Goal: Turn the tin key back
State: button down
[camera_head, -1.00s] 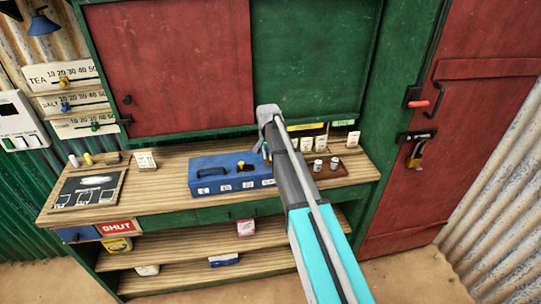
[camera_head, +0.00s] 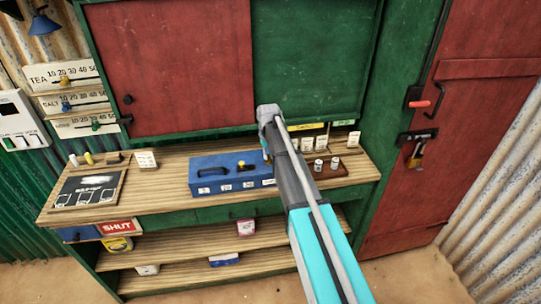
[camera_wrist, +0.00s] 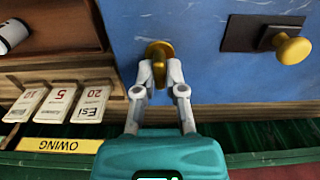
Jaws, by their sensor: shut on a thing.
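The blue tin (camera_head: 215,163) stands on the wooden counter, with a dark handle and small white labels on its front. In the wrist view its blue face (camera_wrist: 210,60) fills the upper right. A brass key (camera_wrist: 158,48) sits at that face. My gripper (camera_wrist: 161,76) is shut on the key, its two fingers on either side of the key's head. A second brass knob (camera_wrist: 293,50) on a dark plate is to the right, apart from my gripper. In the head view my arm hides the key and most of the fingers.
White cards (camera_wrist: 60,102) and a yellow OWING strip (camera_wrist: 60,145) lie close to the gripper. A dark wooden tray (camera_head: 328,170) with small weights is right of the tin. A slate (camera_head: 90,190) lies at the counter's left. The red-and-green shutters stand behind.

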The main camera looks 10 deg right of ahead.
jog(key=shift+s, duration=0.2)
jog(key=c, duration=0.7)
grip_release()
jog(key=shift+c, duration=0.2)
jog(key=shift+w, duration=0.1)
jog(key=s, duration=2.9)
jog(key=shift+s+d, duration=0.1)
jog(key=shift+d, duration=0.3)
